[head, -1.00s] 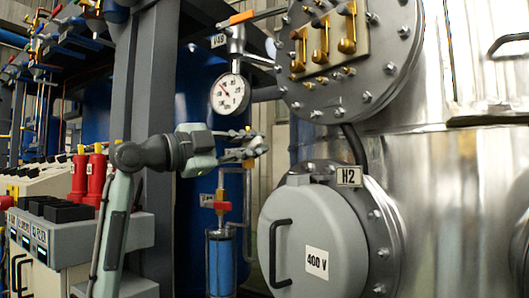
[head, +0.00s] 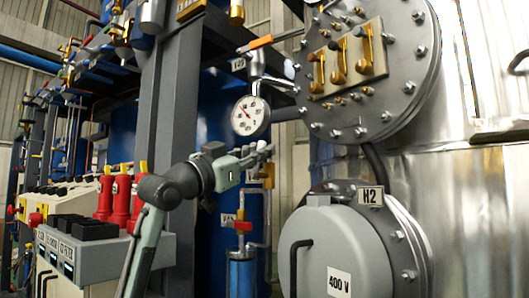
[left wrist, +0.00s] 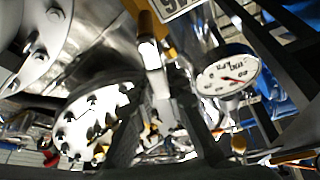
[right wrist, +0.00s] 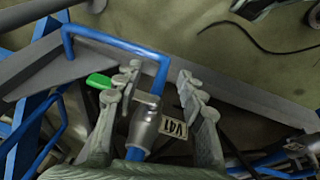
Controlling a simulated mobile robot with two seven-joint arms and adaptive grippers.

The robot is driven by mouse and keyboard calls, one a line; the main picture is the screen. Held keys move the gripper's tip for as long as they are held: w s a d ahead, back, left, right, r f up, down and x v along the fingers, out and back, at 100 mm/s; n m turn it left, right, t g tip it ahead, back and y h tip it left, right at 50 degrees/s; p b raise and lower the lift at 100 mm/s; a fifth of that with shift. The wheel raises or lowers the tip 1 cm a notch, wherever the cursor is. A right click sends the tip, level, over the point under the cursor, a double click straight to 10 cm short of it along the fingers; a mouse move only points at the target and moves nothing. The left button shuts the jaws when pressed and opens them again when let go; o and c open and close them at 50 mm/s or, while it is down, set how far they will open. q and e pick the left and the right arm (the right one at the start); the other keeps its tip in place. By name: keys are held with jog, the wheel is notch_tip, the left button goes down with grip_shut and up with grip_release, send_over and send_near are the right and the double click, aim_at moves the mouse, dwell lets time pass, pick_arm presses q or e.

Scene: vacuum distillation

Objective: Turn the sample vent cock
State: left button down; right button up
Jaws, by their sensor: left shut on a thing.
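The sample vent cock appears to be the small yellow cock (head: 268,174) on a pipe below the round gauge, beside a small tag. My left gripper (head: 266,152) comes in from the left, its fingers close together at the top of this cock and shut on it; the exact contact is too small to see. In the left wrist view, the dark fingers (left wrist: 165,125) show blurred and the grip itself is unclear. My right gripper (right wrist: 160,85) is open, its fingers apart, in the right wrist view.
The gauge (head: 250,115) and the orange-handled valve (head: 262,42) are just above the left gripper. A large steel vessel (head: 475,210) stands at right. Red plugs (head: 121,198) stand at left.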

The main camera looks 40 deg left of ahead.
pick_arm(q)
jog(key=shift+a+r+n+y, duration=0.1)
jog(key=shift+a+n+y, duration=0.25)
jog(key=shift+n, duration=0.35)
jog(key=shift+a+r+n+y, duration=0.1)
jog(key=shift+n+y, duration=0.35)
jog(key=shift+n, duration=0.25)
jog(key=shift+a+n, duration=0.1)
jog(key=shift+n, duration=0.3)
pick_arm(e)
jog(key=shift+s+a+f, duration=0.1)
jog(key=shift+a+f, duration=0.15)
jog(key=shift+f, duration=0.7)
pick_arm(q)
jog(key=c, duration=1.5)
grip_release()
jog(key=shift+f, duration=0.1)
pick_arm(e)
jog(key=shift+d+r, duration=0.1)
jog(key=shift+d, duration=0.05)
pick_arm(q)
jog(key=v, duration=1.2)
jog(key=shift+f, duration=0.15)
